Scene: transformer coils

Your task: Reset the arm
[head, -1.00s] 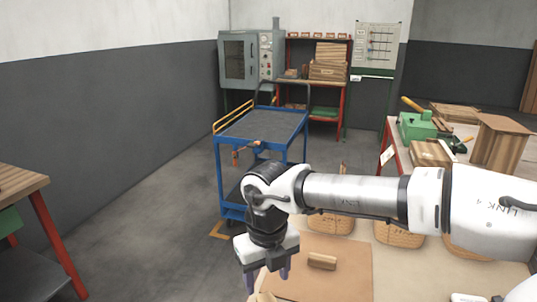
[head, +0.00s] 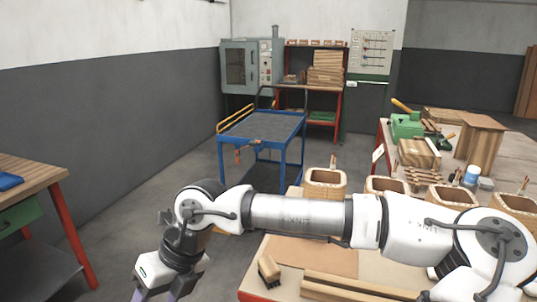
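My arm reaches from the right across the lower part of the head view, its links white and grey. My gripper (head: 160,294) hangs at the bottom edge, left of the wooden-topped bench, over the floor. Its two purple fingers stand apart, with nothing seen between them. Their tips are cut off by the frame's lower edge.
A blue cart (head: 262,127) stands behind. A red-legged table (head: 40,176) is at left. Floor between them is clear.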

